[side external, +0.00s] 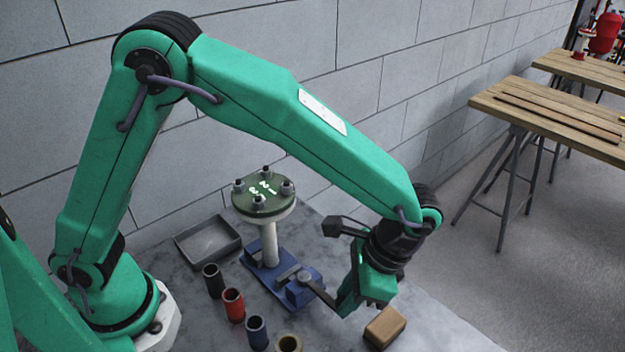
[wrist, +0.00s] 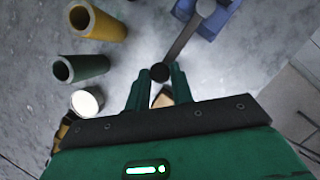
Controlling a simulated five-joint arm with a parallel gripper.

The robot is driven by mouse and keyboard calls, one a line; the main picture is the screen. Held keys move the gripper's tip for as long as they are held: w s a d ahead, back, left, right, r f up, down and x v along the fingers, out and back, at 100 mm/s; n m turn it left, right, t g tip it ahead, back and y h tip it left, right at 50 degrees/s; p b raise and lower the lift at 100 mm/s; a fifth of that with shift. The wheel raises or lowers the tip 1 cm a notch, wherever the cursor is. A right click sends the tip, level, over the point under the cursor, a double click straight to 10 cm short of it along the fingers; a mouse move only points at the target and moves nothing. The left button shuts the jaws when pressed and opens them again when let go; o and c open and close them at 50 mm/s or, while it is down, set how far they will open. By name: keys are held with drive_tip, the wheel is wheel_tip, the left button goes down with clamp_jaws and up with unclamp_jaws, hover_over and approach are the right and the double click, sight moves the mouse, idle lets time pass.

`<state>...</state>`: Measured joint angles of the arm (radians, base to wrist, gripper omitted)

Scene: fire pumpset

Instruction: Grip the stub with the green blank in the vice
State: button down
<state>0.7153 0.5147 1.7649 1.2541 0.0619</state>
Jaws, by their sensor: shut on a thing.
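The stub (side external: 269,243) is a pale upright pipe standing at the blue vice (side external: 297,292); whether the jaws press on it is unclear. The vice handle (side external: 318,291) is a grey bar reaching from the vice towards my gripper (side external: 340,303). In the wrist view the handle (wrist: 187,37) ends in a dark knob between the fingertips of my gripper (wrist: 160,74), which is shut on it. The stub is outside the wrist view.
A row of tubes stands left of the vice: black (side external: 213,281), red (side external: 233,305), blue (side external: 257,333) and yellow (side external: 289,343). A grey tray (side external: 208,243) lies behind them. A wooden block (side external: 385,326) lies close below my gripper. A block wall stands behind.

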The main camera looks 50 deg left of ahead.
drive_tip(key=w+n, duration=0.2)
drive_tip(key=n, duration=0.1)
drive_tip(key=shift+w+a, duration=0.25)
drive_tip(key=shift+w, duration=0.05)
drive_tip(key=c, duration=1.2)
unclamp_jaws()
drive_tip(key=shift+r, duration=0.1)
drive_tip(key=v, duration=0.7)
drive_tip(key=shift+w+r, duration=0.2)
drive_tip(key=shift+r, duration=0.05)
